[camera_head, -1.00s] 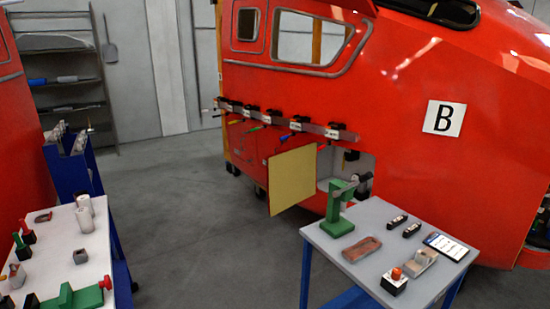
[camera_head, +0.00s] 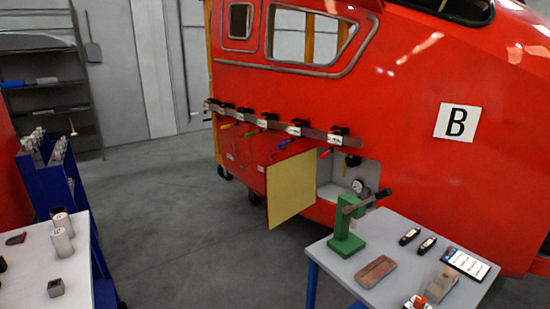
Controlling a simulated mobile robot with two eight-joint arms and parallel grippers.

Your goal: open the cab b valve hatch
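The cab B nosecone (camera_head: 420,130) is red and carries a white "B" sign (camera_head: 457,122). Low on its side, the valve hatch door (camera_head: 291,188) stands swung outward, its yellowish inner face toward me. Beside it the pale hatch recess (camera_head: 335,178) is uncovered, with a round gauge or valve part (camera_head: 359,187) and dark fittings inside. The green stand on the table hides part of the recess's lower right. Neither of my grippers shows in the view.
A grey table (camera_head: 400,246) stands before the cab with a green stand (camera_head: 347,235), a brown block (camera_head: 375,271) and black devices. A white table (camera_head: 45,260) and blue rack (camera_head: 60,180) are at left. Grey floor (camera_head: 200,210) between is clear. A rail of clamps (camera_head: 270,122) runs above the hatch.

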